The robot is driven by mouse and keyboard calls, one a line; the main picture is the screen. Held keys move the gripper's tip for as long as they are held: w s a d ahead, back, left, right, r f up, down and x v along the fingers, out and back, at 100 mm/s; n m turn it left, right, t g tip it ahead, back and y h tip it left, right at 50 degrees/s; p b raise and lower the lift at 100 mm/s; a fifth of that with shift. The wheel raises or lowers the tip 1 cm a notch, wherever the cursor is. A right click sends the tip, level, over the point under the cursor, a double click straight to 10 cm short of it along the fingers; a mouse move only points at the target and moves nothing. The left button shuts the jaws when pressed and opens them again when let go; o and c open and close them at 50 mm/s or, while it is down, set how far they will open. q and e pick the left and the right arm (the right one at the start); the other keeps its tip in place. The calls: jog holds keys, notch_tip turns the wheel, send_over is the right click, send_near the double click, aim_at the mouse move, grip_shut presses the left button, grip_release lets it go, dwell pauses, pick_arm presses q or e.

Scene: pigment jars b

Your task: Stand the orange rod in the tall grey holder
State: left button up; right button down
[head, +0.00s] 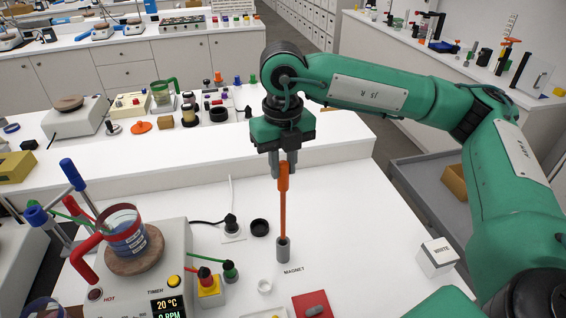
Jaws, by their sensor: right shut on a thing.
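My right gripper (283,168) is shut on the upper end of the orange rod (283,212) and holds it upright, above the white bench. The tall grey holder (283,249) is a small grey cylinder near the printed word MAGNET. The rod's lower end meets the holder's top in the head view. I cannot tell whether it is inside the holder or how deep. My left gripper is not in view.
A hot plate (172,262) with a beaker (126,238) stands at left. A black ring (260,227), a white ring (265,285) and a red block (313,305) lie near the holder. A white box (436,257) stands at right, with clear bench between.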

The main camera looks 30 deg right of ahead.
aim_at(283, 192)
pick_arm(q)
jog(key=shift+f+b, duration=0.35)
